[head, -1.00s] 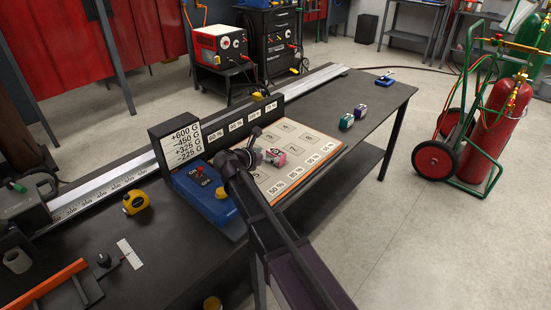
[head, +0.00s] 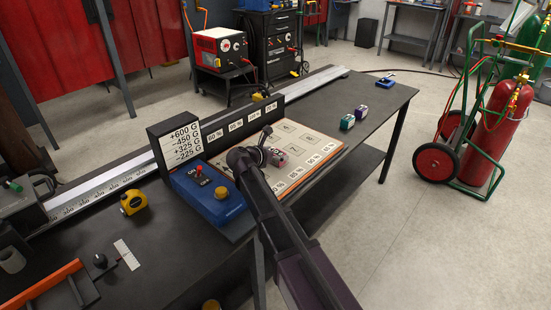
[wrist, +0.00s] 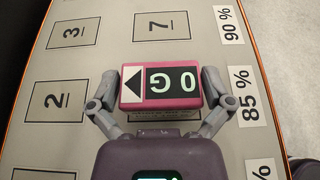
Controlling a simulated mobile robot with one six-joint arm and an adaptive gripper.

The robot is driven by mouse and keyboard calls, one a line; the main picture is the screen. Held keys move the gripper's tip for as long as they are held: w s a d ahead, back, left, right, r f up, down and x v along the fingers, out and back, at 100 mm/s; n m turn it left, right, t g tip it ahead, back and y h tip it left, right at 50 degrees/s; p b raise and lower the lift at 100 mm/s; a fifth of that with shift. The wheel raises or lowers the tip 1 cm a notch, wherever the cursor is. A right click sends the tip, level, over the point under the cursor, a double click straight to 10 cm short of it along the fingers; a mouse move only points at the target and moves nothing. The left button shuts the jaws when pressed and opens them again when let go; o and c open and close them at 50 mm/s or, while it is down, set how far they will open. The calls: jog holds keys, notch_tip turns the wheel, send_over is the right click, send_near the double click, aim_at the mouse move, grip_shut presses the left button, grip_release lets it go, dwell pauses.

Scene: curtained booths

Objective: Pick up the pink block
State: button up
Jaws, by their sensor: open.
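The pink block (wrist: 160,88) sits on the board with numbered squares (wrist: 105,57). Its top has a dark display reading "0 G" upside down and a white panel with a black triangle. My gripper (wrist: 161,96) is open, with one finger at each short end of the block. The gaps are small, and I cannot tell whether the fingers touch it. In the head view the block (head: 280,158) shows only in part beside my gripper (head: 264,148), which hides some of the board (head: 311,143).
A blue control box (head: 213,201) and a sign with gram values (head: 177,144) stand left of the board. A green block (head: 347,122) and a purple block (head: 361,111) lie on the dark table to the right. A yellow tape measure (head: 134,202) is at left.

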aim_at(277, 151)
dwell(0.3)
jog(key=c, duration=1)
jog(key=shift+r, duration=0.25)
notch_tip(277, 151, up, 3)
jog(key=p, duration=0.4)
jog(key=shift+r, duration=0.2)
jog(key=s, duration=0.5)
jog(key=s+a, duration=0.1)
jog(key=s, duration=0.4)
jog(key=s+a+r+p, duration=0.1)
jog(key=s, duration=0.5)
jog(key=shift+r, duration=0.1)
